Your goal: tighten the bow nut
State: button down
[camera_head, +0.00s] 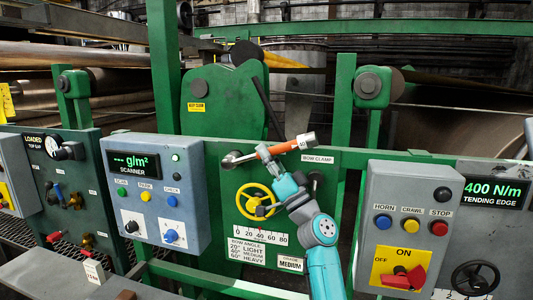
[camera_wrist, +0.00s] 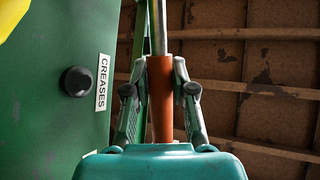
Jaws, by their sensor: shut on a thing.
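My gripper (camera_head: 268,152) is shut on the orange handle of a wrench (camera_head: 278,149) in front of the green machine panel. In the wrist view both fingers of my gripper (camera_wrist: 160,72) press on the handle (camera_wrist: 160,105), and a silver shaft (camera_wrist: 158,28) runs up from it. In the head view the wrench lies nearly level, its right end a little higher. Its silver left end is at a dark round part on the panel; whether it is seated there I cannot tell. The BOW CLAMP label (camera_head: 317,158) is to the right. I cannot make out the bow nut clearly.
A yellow handwheel (camera_head: 257,201) and the bow angle scale (camera_head: 262,236) are below the wrench. A grey HORN/CRAWL/STOP box (camera_head: 408,190) stands to the right, a blue-grey scanner box (camera_head: 158,190) to the left. A dark knob (camera_wrist: 77,81) beside the CREASES label shows in the wrist view.

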jog(key=shift+f+m+t, duration=0.3)
jog(key=shift+f+t, duration=0.05)
jog(key=shift+t, duration=0.05)
